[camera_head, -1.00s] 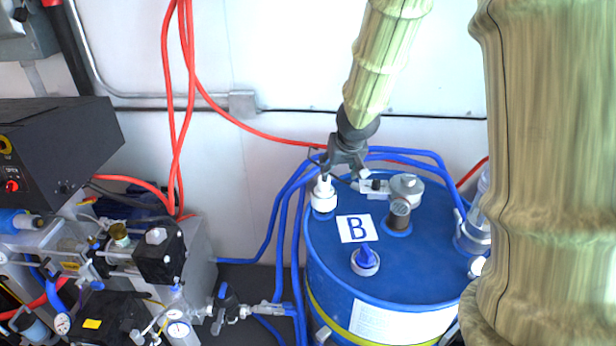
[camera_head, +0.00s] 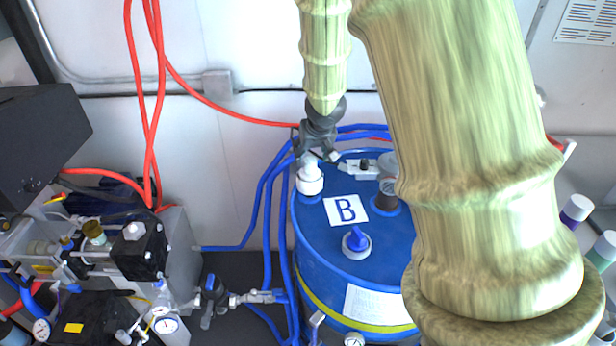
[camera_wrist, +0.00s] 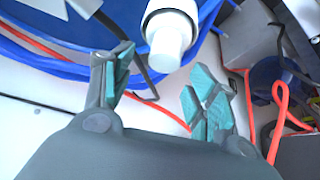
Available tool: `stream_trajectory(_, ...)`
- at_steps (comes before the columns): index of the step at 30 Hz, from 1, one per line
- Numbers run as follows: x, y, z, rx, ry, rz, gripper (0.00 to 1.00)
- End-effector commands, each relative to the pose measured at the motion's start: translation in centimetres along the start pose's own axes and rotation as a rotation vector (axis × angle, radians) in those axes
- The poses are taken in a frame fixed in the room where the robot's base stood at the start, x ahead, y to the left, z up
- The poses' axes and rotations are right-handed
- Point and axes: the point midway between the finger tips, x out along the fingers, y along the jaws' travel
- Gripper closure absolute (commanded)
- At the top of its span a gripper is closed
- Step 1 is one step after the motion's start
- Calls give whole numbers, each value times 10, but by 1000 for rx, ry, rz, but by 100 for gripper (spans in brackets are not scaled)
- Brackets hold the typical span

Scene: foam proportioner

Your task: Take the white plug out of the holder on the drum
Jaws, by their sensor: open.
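The white plug (camera_head: 310,165) stands upright in a white holder (camera_head: 310,186) at the back left of the blue drum's top (camera_head: 328,228). My gripper (camera_head: 317,152) is open, just above and behind the plug in the head view. In the wrist view the white plug (camera_wrist: 167,48) lies ahead of my gripper (camera_wrist: 160,85), between the lines of the two teal-padded fingers and just beyond their tips. The fingers appear apart from it. The holder (camera_wrist: 172,16) shows behind the plug at the top edge.
Blue hoses (camera_head: 272,200) run close behind and left of the plug. Pump equipment (camera_head: 130,250) stands at the left.

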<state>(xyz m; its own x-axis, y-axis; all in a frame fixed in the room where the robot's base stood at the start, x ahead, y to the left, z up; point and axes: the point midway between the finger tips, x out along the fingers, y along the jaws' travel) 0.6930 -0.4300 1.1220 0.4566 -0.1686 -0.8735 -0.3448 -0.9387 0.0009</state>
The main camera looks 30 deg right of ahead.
Motion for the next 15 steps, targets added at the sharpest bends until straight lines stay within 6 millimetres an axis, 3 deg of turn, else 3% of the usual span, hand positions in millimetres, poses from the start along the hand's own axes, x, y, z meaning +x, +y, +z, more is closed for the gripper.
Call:
stream_trajectory(5, 7, 0, 4, -1, 4, 4, 42)
stream_trajectory(15, 40, -5, 4, 0, 0, 3, 42)
